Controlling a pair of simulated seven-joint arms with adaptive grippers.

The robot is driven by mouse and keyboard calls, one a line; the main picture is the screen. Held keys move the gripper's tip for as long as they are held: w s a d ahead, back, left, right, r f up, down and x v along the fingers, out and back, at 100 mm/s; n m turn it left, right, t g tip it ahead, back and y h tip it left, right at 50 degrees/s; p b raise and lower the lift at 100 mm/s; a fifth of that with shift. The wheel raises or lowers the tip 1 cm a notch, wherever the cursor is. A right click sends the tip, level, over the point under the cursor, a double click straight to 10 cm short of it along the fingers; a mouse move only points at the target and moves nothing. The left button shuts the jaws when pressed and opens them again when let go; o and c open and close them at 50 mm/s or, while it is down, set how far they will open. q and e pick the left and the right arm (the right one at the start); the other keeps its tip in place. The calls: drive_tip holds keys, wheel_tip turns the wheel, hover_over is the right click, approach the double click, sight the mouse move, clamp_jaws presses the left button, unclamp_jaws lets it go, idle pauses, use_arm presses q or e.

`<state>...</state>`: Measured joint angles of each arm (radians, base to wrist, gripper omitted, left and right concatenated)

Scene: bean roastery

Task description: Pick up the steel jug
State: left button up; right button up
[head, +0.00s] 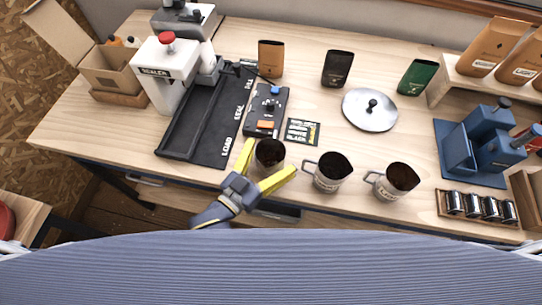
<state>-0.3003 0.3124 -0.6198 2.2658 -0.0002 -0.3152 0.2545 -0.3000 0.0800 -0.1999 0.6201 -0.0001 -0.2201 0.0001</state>
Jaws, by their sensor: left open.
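Three jugs with dark contents stand in a row near the table's front edge. The leftmost jug (270,154) looks grey and is probably the steel one. The jug's lower front is partly hidden by the gripper. My right gripper is not in view.
A sealer (167,72) with a black mat (205,130) stands at left. A scale-like black device (266,110) and a small card (302,132) lie behind the leftmost jug. A round steel lid (370,110) lies farther back. A blue machine (480,145) and small canisters (480,207) are at right.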

use_arm(q)
drive_tip(key=shift+c, duration=0.3)
drive_tip(key=c, duration=1.3)
drive_tip(key=shift+c, duration=0.7)
drive_tip(key=shift+r, duration=0.1)
